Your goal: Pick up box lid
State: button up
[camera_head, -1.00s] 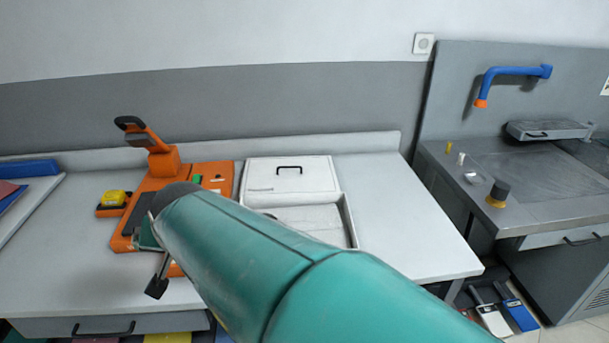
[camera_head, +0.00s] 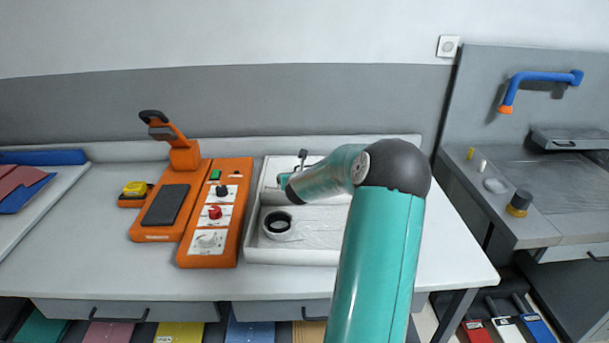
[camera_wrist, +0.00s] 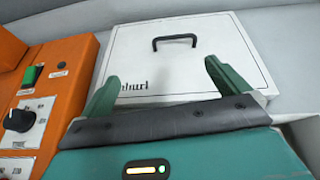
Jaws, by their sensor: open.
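The white box lid (camera_wrist: 185,60) has a dark handle (camera_wrist: 175,41) on top and dark lettering on its near part. It fills the middle of the wrist view. In the head view the lid (camera_head: 272,177) lies at the back of the white box (camera_head: 250,235), mostly hidden behind my arm. My gripper (camera_wrist: 158,85) is open and empty, its two green fingers apart and pointing at the lid, with the handle beyond them. I cannot tell whether the fingers touch the lid. In the head view my arm hides much of the box.
An orange machine (camera_head: 215,215) with knobs and buttons stands close left of the box. A yellow tape measure (camera_head: 135,188) lies farther left. The table's right part (camera_head: 450,265) is clear.

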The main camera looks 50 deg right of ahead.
jog(key=shift+m+h, duration=0.3)
jog(key=shift+m, duration=0.5)
jog(key=w+d+f, duration=0.1)
jog(key=d, duration=0.1)
jog(key=w+d+f, duration=0.1)
jog(key=d, duration=0.2)
jog(key=w+d+f, duration=0.1)
jog(key=d+f, duration=0.1)
jog(key=shift+w+d, duration=0.15)
jog(key=shift+d, duration=0.15)
jog(key=shift+x, duration=2.95)
jog(key=shift+s+d+f, duration=0.1)
jog(key=shift+s, duration=0.1)
jog(key=c, duration=0.7)
